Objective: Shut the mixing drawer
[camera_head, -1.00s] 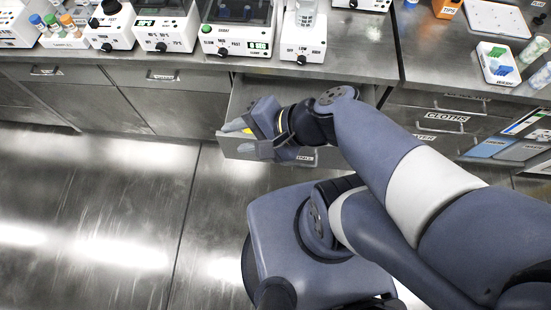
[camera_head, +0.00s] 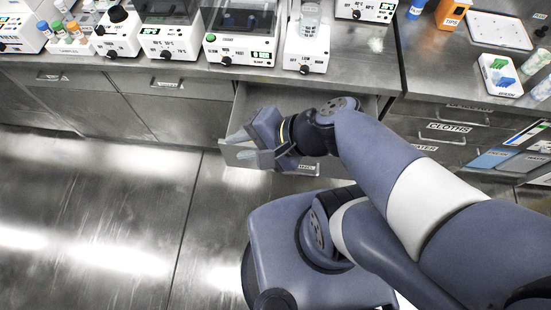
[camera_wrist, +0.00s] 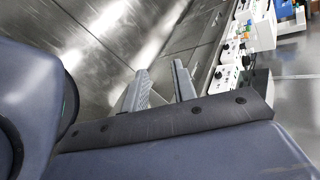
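The mixing drawer (camera_head: 296,101) stands pulled out from under the counter, its inside showing; a partly hidden label (camera_head: 307,167) is on its front. My gripper (camera_head: 238,146) is over the front left corner of the drawer, pointing left. Its two fingers are spread, and they show apart in the wrist view (camera_wrist: 160,85) with nothing clearly held between them. My arm hides much of the drawer's front and right side. I cannot tell whether the fingers touch the drawer front.
Closed drawers sit left (camera_head: 165,82) and right, one labelled CLOTHS (camera_head: 449,128). The floor (camera_head: 90,200) at left is clear.

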